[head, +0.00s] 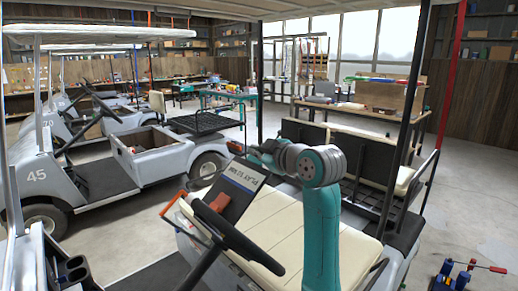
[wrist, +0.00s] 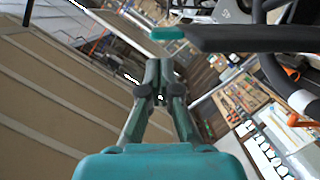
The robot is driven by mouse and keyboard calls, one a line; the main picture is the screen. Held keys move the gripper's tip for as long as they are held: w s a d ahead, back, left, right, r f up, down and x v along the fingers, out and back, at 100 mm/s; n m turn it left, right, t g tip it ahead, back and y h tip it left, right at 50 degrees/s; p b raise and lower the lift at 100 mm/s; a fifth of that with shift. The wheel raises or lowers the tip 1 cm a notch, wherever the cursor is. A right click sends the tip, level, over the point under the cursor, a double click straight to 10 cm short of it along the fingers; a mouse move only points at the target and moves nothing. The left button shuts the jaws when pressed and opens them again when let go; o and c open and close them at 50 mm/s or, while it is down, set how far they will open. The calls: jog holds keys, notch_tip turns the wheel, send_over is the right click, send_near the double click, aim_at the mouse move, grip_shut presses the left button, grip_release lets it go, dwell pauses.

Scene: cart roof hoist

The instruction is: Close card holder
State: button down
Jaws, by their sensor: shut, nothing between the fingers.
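The card holder (head: 238,187) is a dark flat panel with a white printed label. In the head view it stands tilted up at the steering wheel (head: 238,238) of the near cart. My gripper (head: 252,152) is above and beside the panel's upper right edge; I cannot tell whether it touches. In the wrist view my gripper (wrist: 160,92) is shut with nothing between its fingers. A dark bar (wrist: 250,38) with a teal end lies beyond the fingertips there; I cannot tell whether it is the holder seen edge-on. The holder's hinge is not clearly visible.
The cream seat (head: 315,218) of the cart lies below my arm. A roof post (head: 405,120) stands to the right. An orange-framed part (head: 178,205) is left of the wheel. Other carts (head: 130,160) stand at the left, with clear floor between.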

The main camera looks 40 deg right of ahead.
jog(key=shift+d+f, duration=0.5)
jog(key=shift+f, duration=0.25)
jog(key=shift+d+f+m, duration=0.4)
jog(key=shift+d+f, duration=0.15)
jog(key=d+f+m+y, duration=0.1)
jog(key=f+m, duration=0.4)
jog(key=f, duration=0.5)
jog(key=d+f+m+y, duration=0.2)
jog(key=f+m, duration=0.3)
jog(key=f, duration=0.6)
jog(key=shift+w+m+y, duration=0.2)
jog(key=shift+m+y, duration=0.1)
jog(key=shift+y, duration=0.6)
jog(key=shift+r, duration=0.2)
